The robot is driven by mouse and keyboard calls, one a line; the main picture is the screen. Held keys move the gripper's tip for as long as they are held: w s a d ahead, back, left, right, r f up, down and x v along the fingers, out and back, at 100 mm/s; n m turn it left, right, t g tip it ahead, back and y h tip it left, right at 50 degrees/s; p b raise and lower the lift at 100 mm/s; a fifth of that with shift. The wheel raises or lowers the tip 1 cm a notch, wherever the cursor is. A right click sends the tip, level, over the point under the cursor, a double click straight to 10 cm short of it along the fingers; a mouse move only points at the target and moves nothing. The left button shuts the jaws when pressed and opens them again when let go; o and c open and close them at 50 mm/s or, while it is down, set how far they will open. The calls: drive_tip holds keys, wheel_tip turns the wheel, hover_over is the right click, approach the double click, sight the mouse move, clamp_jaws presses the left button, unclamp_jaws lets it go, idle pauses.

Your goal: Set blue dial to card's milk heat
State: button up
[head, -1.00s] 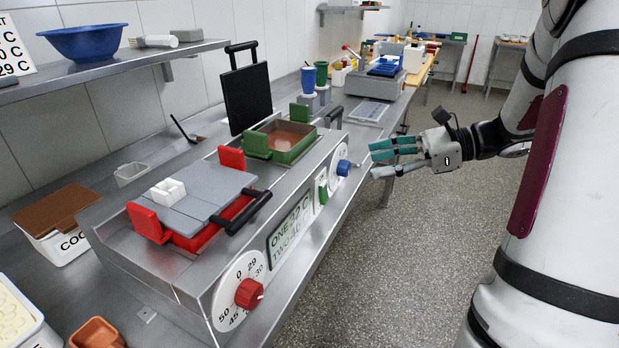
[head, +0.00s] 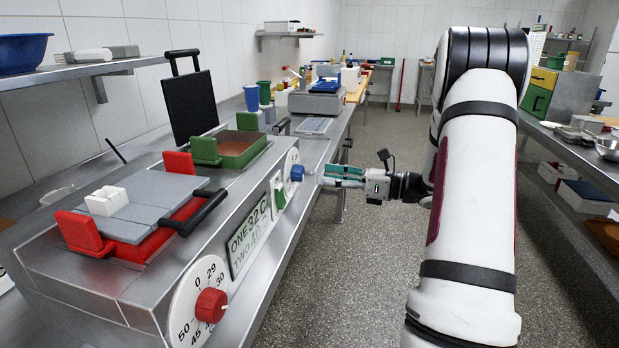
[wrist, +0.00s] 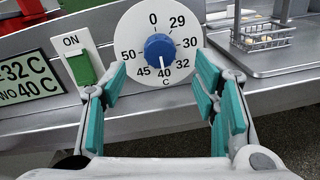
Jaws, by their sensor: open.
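The blue dial (head: 297,173) sits on the front panel of the steel machine. My gripper (head: 323,179) is open and empty just in front of the dial. In the wrist view, my gripper's fingers (wrist: 160,82) stand either side of the dial, apart from it. No readable heat card is in view now.
A display (head: 251,232) reads ONE 32 C, TWO 40 C. A green switch (wrist: 80,68) marked ON is left of the dial. A red dial (head: 211,305) is nearer on the same panel. The floor right of the machine is clear.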

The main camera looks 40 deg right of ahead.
sight(303, 173)
drive_tip(key=shift+b+x, duration=0.3)
drive_tip(key=shift+x, duration=2.35)
drive_tip(key=c, duration=1.2)
